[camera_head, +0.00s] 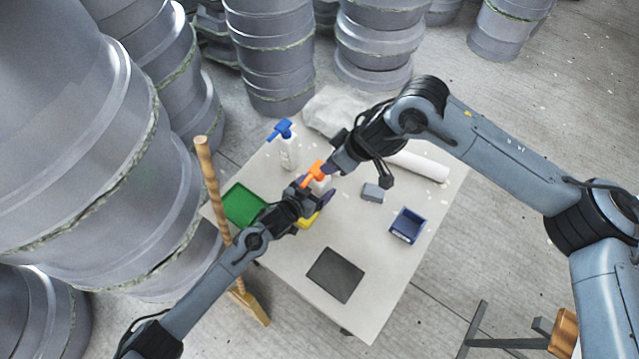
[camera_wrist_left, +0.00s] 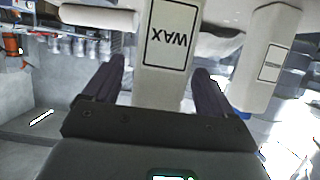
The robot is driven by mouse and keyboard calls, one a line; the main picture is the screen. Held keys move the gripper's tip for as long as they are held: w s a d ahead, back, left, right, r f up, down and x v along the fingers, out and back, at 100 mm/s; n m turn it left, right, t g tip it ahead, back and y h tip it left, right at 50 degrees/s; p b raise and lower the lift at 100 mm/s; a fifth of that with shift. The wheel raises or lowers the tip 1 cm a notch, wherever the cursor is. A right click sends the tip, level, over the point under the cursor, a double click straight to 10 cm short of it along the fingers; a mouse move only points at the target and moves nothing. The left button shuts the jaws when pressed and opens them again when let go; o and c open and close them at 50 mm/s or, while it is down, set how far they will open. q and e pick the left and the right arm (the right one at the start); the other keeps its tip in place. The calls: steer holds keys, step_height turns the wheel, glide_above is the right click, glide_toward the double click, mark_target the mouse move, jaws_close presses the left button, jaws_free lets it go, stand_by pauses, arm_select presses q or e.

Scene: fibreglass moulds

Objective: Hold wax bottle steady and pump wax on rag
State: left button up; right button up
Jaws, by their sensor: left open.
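The white wax bottle (camera_head: 322,185) with an orange pump top (camera_head: 313,174) stands on the table. My left gripper (camera_head: 308,190) is at the bottle, which hides part of its fingers. In the left wrist view the bottle (camera_wrist_left: 168,75), its WAX label upside down, is between the two open fingers of my left gripper (camera_wrist_left: 158,95). My right gripper (camera_head: 331,167) is just beside the orange pump top; whether its fingers are open or shut is unclear. A yellow item (camera_head: 308,221), partly hidden by my left gripper, lies near the bottle. I cannot tell whether it is the rag.
A white bottle with a blue top (camera_head: 288,152) stands behind on the table (camera_head: 290,258). A green tray (camera_head: 242,204), a grey block (camera_head: 372,193), a blue bin (camera_head: 407,225), a dark flat sheet (camera_head: 335,274) and a white roll (camera_head: 418,165) lie around. Moulds stand beyond.

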arm_select(q)
steer(key=shift+x, duration=0.9)
steer(key=c, duration=1.2)
